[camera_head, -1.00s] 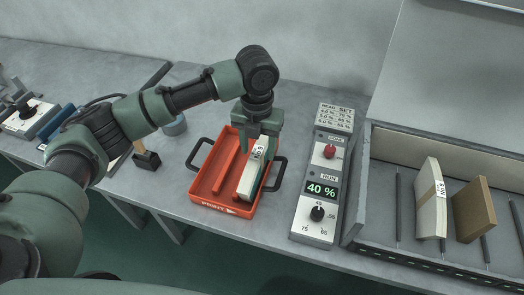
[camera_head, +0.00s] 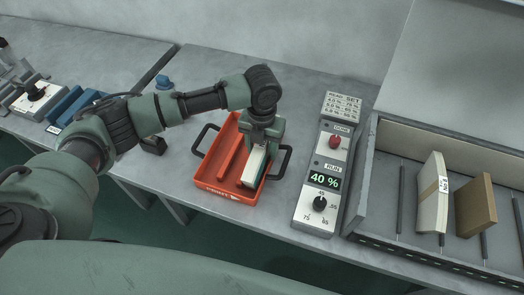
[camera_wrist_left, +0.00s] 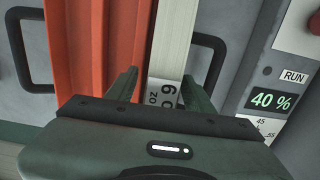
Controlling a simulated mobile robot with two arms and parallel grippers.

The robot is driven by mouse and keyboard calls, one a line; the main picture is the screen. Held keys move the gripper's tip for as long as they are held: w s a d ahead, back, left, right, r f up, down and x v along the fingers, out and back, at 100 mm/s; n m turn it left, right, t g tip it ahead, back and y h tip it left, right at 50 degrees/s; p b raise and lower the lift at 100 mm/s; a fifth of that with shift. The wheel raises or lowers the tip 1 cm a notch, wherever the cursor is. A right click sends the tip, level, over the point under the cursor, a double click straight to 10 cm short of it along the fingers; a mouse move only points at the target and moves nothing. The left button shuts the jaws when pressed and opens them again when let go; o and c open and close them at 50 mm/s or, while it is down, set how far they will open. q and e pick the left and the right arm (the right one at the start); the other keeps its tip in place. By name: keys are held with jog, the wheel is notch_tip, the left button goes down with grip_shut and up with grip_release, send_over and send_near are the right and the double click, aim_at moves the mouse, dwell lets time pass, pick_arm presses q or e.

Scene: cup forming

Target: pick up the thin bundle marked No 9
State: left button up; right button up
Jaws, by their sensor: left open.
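The thin bundle (camera_head: 254,167) is a pale, narrow block standing on edge in the right channel of the red tray (camera_head: 213,172). In the left wrist view the bundle (camera_wrist_left: 177,40) carries a white label with sideways writing that reads as No 9. Whether the right finger touches is unclear. The gripper hides the label in the head view. My right gripper is not in view.
The tray has black handles (camera_head: 281,162) at its sides. A control box (camera_head: 322,185) showing 40 % stands to the right. Beyond it, an open bin (camera_head: 377,195) holds a labelled pale bundle (camera_head: 432,190) and a brown block (camera_head: 474,205). Blue blocks (camera_head: 75,105) lie at left.

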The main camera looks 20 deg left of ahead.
pick_arm(q)
grip_shut()
jog(key=shift+w+r, duration=0.1)
dwell(1.2)
